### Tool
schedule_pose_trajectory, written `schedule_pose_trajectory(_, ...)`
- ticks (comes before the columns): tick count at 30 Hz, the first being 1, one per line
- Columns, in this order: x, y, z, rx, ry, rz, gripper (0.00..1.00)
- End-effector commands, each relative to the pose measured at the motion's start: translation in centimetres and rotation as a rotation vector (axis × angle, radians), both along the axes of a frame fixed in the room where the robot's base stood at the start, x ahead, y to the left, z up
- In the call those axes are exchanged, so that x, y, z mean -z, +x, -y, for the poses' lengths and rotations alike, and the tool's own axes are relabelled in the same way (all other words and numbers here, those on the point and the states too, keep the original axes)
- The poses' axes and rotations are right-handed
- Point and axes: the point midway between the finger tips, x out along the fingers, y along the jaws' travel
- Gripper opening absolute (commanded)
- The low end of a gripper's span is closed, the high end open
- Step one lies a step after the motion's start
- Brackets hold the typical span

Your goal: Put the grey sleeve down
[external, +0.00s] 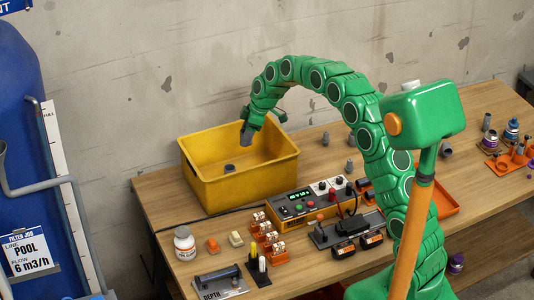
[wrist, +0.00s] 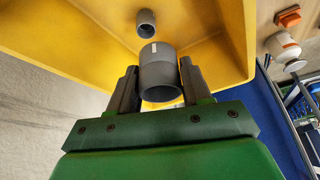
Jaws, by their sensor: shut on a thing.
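The grey sleeve (wrist: 160,75) is between the two dark fingers of my gripper (wrist: 158,90) in the wrist view. It is a stepped grey cylinder with a small white label. In the external view my gripper (external: 248,130) reaches down over the yellow bin (external: 239,187), and the sleeve (external: 246,138) shows there as a small grey piece. It appears held above the bin floor. My gripper is shut on it. Another small grey fitting (external: 230,168) lies on the bin floor; it also shows in the wrist view (wrist: 146,22).
The wooden table (external: 165,205) carries a control box (external: 305,203) in front of the bin. A white jar (external: 184,243) and orange racks (external: 268,238) stand at the front left. Several grey fittings (external: 326,138) stand right of the bin. The wall is behind.

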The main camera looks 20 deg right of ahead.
Motion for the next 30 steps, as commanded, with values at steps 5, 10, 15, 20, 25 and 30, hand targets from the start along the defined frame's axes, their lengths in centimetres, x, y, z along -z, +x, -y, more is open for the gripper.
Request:
schedule_pose_trajectory(5,2.2,0.0,0.0,0.003,0.0,0.0,0.2)
schedule_pose_trajectory(10,4.4,0.0,0.0,0.001,-0.001,-0.002,0.2)
schedule_pose_trajectory(15,6.5,0.0,0.0,0.003,-0.001,-0.001,0.2)
schedule_pose_trajectory(20,7.7,0.0,0.1,0.003,-0.001,0.001,0.2)
schedule_pose_trajectory(25,9.6,-0.1,0.1,0.003,0.0,-0.004,0.2)
schedule_pose_trajectory(30,12.5,0.0,0.1,0.005,0.0,-0.002,0.2)
